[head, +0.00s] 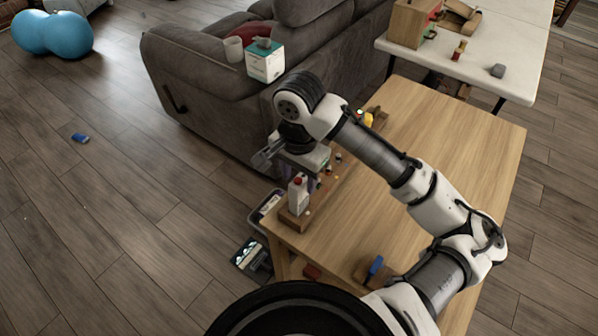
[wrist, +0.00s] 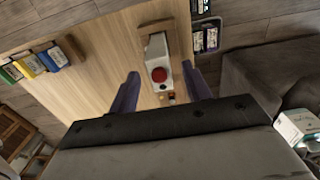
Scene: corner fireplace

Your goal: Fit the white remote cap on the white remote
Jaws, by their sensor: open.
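A white block-like object with a red round top (head: 298,194), which looks like the white remote, stands on a wooden base near the table's left edge. It also shows in the wrist view (wrist: 156,46), with its red disc facing the camera. My gripper (head: 300,176) is over this end of the table, close to it. In the wrist view my gripper (wrist: 160,88) has two purple fingers apart, one on each side of the white object's near end. I see no clear contact. I cannot make out a separate white remote cap.
The wooden base (head: 292,222) sits near the table corner, with small items along the same edge. A blue item (head: 375,266) stands on the wooden table (head: 440,160), whose middle is mostly clear. A grey sofa (head: 205,75) stands behind; a dark device (head: 252,261) lies on the floor.

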